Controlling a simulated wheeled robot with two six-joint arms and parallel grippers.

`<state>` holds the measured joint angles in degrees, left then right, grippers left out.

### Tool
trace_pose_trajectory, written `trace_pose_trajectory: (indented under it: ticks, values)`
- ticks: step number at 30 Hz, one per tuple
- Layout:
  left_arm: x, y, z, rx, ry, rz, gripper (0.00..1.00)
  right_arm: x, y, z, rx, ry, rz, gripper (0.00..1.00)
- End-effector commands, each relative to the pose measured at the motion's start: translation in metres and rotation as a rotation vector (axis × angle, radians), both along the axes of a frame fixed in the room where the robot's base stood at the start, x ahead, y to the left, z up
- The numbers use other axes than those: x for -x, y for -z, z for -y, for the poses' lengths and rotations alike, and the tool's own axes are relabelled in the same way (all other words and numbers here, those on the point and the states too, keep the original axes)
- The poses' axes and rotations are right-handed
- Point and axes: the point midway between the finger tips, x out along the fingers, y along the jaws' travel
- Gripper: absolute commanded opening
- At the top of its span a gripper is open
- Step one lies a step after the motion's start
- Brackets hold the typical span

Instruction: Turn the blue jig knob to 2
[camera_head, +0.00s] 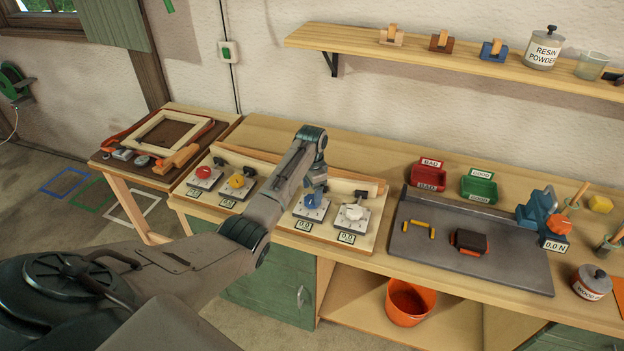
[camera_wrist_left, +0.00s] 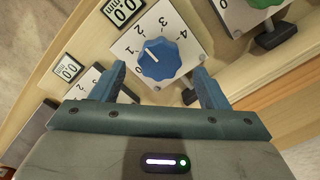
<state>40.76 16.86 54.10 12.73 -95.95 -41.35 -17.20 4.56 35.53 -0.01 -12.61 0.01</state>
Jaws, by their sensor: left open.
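The blue jig knob (camera_head: 311,201) sits on a white dial plate on the workbench, below my left gripper (camera_head: 316,182). In the left wrist view the blue knob (camera_wrist_left: 158,58) shows on a plate numbered 0 to 4. Its white pointer line points up-left, roughly towards 1 to 2; the exact setting is hard to tell. My left gripper (camera_wrist_left: 159,70) is open, with its two blue fingertips apart on either side of the knob's lower part. I see no clear contact. A small display (camera_wrist_left: 121,8) beside the dial reads 0.0. My right gripper is not in view.
Red (camera_head: 203,172), yellow (camera_head: 237,181) and white (camera_head: 354,212) knobs stand on plates in the same row. A curved wooden lath lies behind the row. A grey mat (camera_head: 420,262) with parts lies to the right. A shelf (camera_head: 460,62) hangs above.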

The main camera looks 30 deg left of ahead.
Motion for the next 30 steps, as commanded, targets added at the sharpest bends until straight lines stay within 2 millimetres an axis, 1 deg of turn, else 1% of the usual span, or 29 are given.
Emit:
trace_pose_trajectory:
  ticks: [1, 6, 9, 12, 17, 30]
  values:
    - [-0.002, -0.009, -0.001, -0.002, 0.000, 0.007, 0.68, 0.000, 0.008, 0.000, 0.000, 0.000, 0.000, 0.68]
    - [-0.002, -0.043, -0.001, -0.001, 0.000, 0.008, 0.68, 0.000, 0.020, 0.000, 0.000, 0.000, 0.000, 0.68]
    - [-0.001, -0.058, -0.001, 0.000, 0.000, 0.005, 0.68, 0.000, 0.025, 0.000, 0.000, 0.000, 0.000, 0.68]
    - [-0.001, -0.069, 0.000, 0.000, 0.000, 0.004, 0.68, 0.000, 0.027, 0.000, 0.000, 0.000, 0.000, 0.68]
    - [0.000, -0.075, 0.000, 0.000, 0.000, 0.002, 0.68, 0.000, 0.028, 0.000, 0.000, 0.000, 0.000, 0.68]
    - [0.000, -0.075, 0.000, 0.000, 0.000, 0.001, 0.68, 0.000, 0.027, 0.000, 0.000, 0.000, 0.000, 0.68]
